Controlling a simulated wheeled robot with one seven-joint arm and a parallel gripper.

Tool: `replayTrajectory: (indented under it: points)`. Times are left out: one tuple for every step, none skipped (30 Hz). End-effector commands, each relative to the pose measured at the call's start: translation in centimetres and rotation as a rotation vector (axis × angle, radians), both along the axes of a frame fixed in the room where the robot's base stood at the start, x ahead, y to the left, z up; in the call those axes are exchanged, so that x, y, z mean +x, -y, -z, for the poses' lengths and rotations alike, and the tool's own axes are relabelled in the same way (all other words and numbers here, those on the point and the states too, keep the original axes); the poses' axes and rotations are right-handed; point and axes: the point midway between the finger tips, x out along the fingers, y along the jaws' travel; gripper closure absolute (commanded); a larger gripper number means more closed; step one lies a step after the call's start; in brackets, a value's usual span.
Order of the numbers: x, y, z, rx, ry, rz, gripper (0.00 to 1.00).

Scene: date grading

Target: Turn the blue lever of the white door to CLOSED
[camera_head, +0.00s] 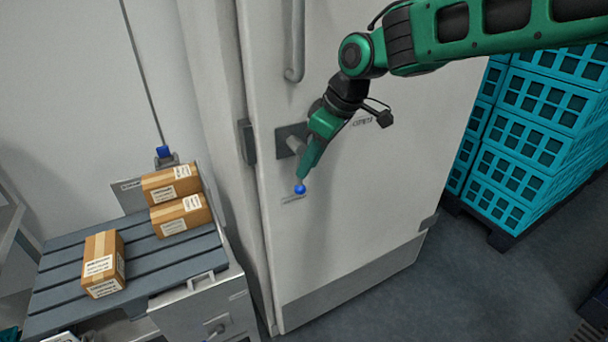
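The white door (350,215) fills the middle of the head view, upright in its frame. A dark plate (286,136) with a grey hub (297,146) is mounted on it. The lever's blue ball end (300,189) shows low and slightly right of the hub, just under my gripper's tip. The lever's shaft is mostly hidden by my gripper. My gripper (307,168) points down along the door face, at the lever. Its fingers look like one green shape, so I cannot tell whether they are open or hold the lever. Small labels beside and below the lever are unreadable.
A grey door handle (295,50) is above the lever. At left, a slatted table (60,277) carries cartons (102,265), and a blue-topped fitting (163,153) stands behind it. Turquoise crates (520,150) are stacked at right. Grey floor (440,275) before the door is clear.

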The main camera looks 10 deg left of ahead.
Motion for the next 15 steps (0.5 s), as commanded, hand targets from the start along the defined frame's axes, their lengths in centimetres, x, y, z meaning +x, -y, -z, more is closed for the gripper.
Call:
replayTrajectory:
  points:
    - [0.0,0.4,-0.8,0.000,0.002,0.002,0.72]
    - [-0.1,0.5,-1.3,0.000,0.002,0.002,0.72]
    - [-0.1,0.7,-1.8,0.001,0.001,0.001,0.72]
    - [-0.2,0.9,-2.2,0.001,0.001,0.001,0.72]
    - [-0.2,1.0,-2.5,0.001,0.001,0.001,0.72]
    - [-0.3,1.1,-2.8,0.001,0.000,0.001,0.72]
    - [-0.3,1.2,-3.0,0.000,0.000,0.001,0.72]
    - [-0.3,1.3,-3.1,-0.001,-0.002,0.001,0.72]
    - [-0.4,1.4,-3.3,-0.001,-0.001,0.000,0.72]
    - [-0.4,1.4,-3.4,-0.001,-0.001,0.000,0.72]
    - [-0.4,1.4,-3.5,-0.001,-0.001,0.000,0.72]
    - [-0.4,1.4,-3.6,-0.001,-0.001,0.000,0.72]
    - [-0.4,1.4,-3.6,-0.001,-0.001,0.000,0.72]
    - [-0.4,1.5,-3.6,-0.001,-0.001,0.000,0.72]
    - [-0.5,1.5,-3.6,0.000,-0.002,-0.001,0.72]
